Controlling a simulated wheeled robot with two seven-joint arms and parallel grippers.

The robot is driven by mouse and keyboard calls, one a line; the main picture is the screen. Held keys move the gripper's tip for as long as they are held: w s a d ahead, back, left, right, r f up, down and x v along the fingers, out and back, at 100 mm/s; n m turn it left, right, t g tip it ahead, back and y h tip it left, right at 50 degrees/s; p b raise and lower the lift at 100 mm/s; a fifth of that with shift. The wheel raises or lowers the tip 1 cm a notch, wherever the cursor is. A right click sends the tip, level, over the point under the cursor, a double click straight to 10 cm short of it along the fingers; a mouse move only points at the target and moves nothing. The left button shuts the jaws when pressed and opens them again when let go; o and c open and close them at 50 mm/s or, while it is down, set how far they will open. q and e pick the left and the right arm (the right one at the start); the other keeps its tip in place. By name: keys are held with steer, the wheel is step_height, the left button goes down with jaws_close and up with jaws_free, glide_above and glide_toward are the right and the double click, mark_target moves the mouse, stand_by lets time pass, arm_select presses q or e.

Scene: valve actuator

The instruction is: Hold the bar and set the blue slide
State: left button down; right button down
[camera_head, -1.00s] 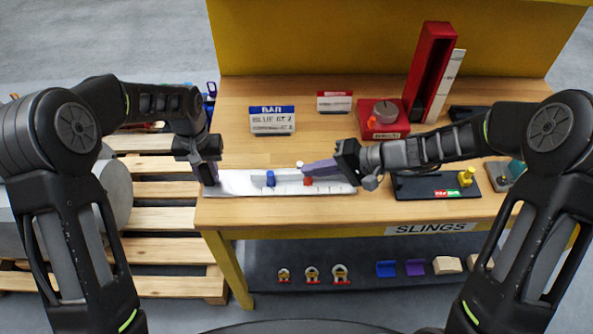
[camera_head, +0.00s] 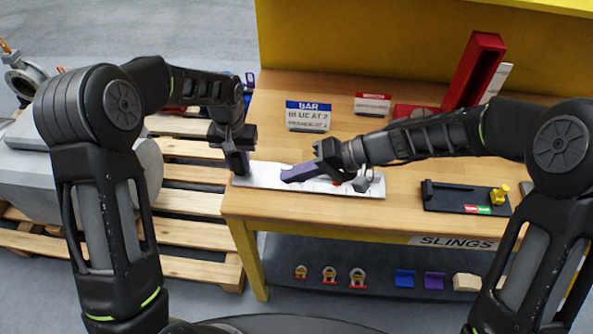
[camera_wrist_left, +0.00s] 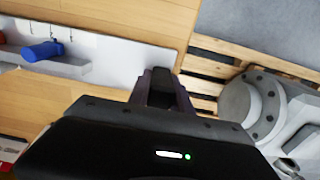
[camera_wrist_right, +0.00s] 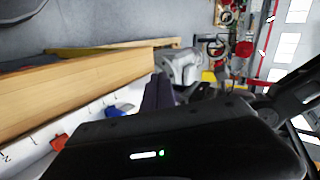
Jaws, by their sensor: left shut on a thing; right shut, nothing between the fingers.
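The white bar (camera_head: 262,176) lies along the bench's front edge. My left gripper (camera_head: 238,168) is shut on its left end; the left wrist view shows those fingers (camera_wrist_left: 163,78) at the end of the bar (camera_wrist_left: 115,62). The blue slide (camera_wrist_left: 42,51) stands out from the bar in the left wrist view. My right fingers hide it in the head view, but the right wrist view shows it (camera_wrist_right: 118,110) beside them. My right gripper (camera_head: 286,175) is shut and empty over the bar. The red slide (camera_head: 337,183) is partly hidden under it and shows in the right wrist view (camera_wrist_right: 60,142).
A sign (camera_head: 308,116) reading BAR, with a blue setting at 2, stands behind the bar. A red-topped sign (camera_head: 372,104), a tall red holder (camera_head: 475,72) and a black tray (camera_head: 462,202) are to the right. Bench wood between bar and signs is clear.

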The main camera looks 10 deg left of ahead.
steer(key=s+a+n+g+h, duration=0.2)
steer(key=s+a+n+h, duration=0.8)
steer(key=n, duration=0.8)
steer(key=w+d+r+n+t+h, duration=0.1)
steer(key=w+d+n+t, duration=0.1)
steer(key=w, duration=0.3)
steer(key=w+d+r+n+t+h, duration=0.1)
steer(key=w+d+n+t+h, duration=0.1)
steer(key=w+n, duration=0.2)
steer(key=shift+w+r+n+t+h, duration=0.3)
steer(key=shift+w+r+t, duration=0.1)
steer(key=shift+w, duration=0.55)
steer(key=shift+d+f, duration=0.15)
steer(key=x, duration=0.9)
steer(key=shift+w+d+f, duration=0.2)
steer(key=shift+w+d, duration=0.35)
steer(key=shift+w+d+f, duration=0.2)
steer(key=shift+w+d, duration=0.3)
steer(key=shift+w, duration=0.05)
steer(key=shift+w+d, duration=0.4)
